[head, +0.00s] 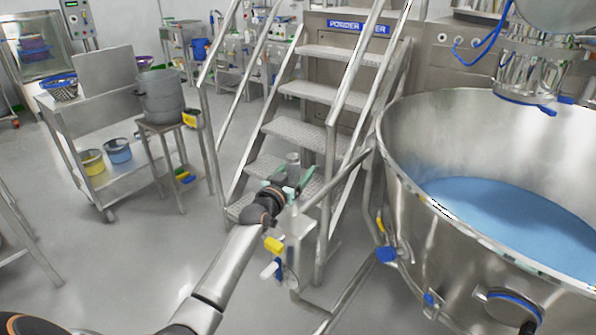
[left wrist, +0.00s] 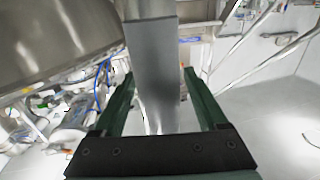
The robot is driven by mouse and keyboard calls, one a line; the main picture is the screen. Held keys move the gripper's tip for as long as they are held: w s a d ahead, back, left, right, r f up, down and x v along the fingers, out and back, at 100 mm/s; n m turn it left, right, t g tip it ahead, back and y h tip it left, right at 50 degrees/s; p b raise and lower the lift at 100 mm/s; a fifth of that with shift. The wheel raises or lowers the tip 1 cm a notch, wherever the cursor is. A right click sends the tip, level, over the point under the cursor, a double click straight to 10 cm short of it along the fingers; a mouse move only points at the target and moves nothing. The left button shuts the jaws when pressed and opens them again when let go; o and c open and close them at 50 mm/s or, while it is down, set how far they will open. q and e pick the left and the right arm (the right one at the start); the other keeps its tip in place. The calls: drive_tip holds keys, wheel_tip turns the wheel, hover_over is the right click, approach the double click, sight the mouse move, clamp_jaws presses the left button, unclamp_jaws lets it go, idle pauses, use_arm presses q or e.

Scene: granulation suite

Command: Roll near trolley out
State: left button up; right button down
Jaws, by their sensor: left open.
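The large steel bowl (head: 440,225) on the right holds blue powder (head: 505,212) and has a tubular frame and bar (head: 342,178) on its left side. I take this wheeled-looking bowl unit for the near trolley; its wheels are not clear. My left gripper (head: 291,186) is in front of the steps, left of the bowl. In the left wrist view its two green fingers (left wrist: 158,78) are apart, with a flat grey metal bar (left wrist: 152,62) showing between them. I cannot tell whether they touch it. The bowl's wall (left wrist: 55,40) shows at upper left there. My right gripper is not in view.
Metal steps (head: 300,130) with handrails stand behind my left gripper. A steel cart (head: 95,112) with bowls and buckets and a stool (head: 160,128) with a grey pot (head: 162,98) stand at left. The floor (head: 140,255) at lower left is mostly clear.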

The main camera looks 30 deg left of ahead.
use_arm(q)
drive_tip(key=shift+w, duration=0.15)
clamp_jaws()
idle(0.6)
idle(0.9)
